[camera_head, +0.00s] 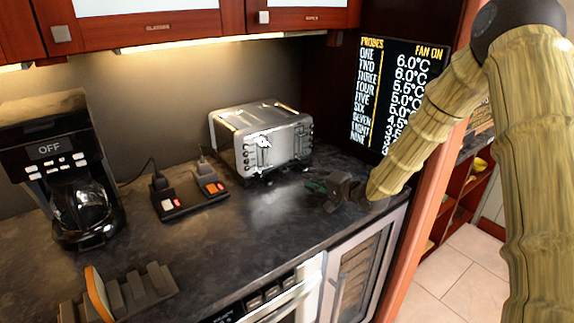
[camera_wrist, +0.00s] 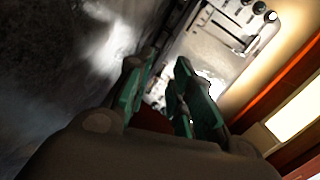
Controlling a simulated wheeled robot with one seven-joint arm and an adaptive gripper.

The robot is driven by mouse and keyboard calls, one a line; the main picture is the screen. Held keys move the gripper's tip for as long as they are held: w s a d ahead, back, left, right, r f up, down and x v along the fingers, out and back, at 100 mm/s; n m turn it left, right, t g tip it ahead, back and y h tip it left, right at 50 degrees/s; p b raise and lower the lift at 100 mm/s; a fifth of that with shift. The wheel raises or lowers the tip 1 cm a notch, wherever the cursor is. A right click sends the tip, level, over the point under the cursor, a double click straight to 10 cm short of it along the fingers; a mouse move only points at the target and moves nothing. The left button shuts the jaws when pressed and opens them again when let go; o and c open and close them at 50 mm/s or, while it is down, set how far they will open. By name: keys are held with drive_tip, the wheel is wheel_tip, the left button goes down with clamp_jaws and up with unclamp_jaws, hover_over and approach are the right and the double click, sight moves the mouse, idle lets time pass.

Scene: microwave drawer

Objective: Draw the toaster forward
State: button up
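The silver toaster (camera_head: 262,140) stands on the dark countertop (camera_head: 250,215) against the back wall, with its front of levers and knobs facing the room. In the wrist view its front panel (camera_wrist: 222,40) shows at the upper right, tilted. My gripper (camera_head: 318,184) is low over the counter, just right of and in front of the toaster. In the wrist view its green-padded fingers (camera_wrist: 160,92) are apart with a gap between them, and part of the toaster shows beyond the gap. Nothing is held. I cannot tell whether a fingertip touches the toaster.
A rack with a bread slice (camera_head: 97,292) is at the front left. Upper cabinets (camera_head: 150,25) overhang. Counter in front of the toaster is clear.

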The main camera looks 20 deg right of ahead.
sight(292, 180)
drive_tip(key=shift+w+a+r, duration=0.2)
drive_tip(key=shift+w+a, duration=0.15)
drive_tip(key=shift+w, duration=0.1)
drive_tip(key=shift+w+a+r+p, duration=0.15)
drive_tip(key=shift+a+r+p, duration=0.2)
drive_tip(key=shift+a, duration=0.05)
drive_tip(key=x, duration=0.4)
drive_tip(key=f+p+x, duration=0.1)
drive_tip(key=x, duration=0.1)
drive_tip(key=shift+w+d, duration=0.25)
drive_tip(key=shift+w+a+r, duration=0.15)
drive_tip(key=shift+w+a, duration=0.15)
drive_tip(key=shift+w, duration=0.1)
drive_tip(key=shift+w+a+f, duration=0.25)
drive_tip(key=shift+w+f, duration=0.1)
drive_tip(key=shift+w, duration=0.3)
drive_tip(key=shift+r, duration=0.1)
drive_tip(key=shift+s, duration=0.15)
clamp_jaws()
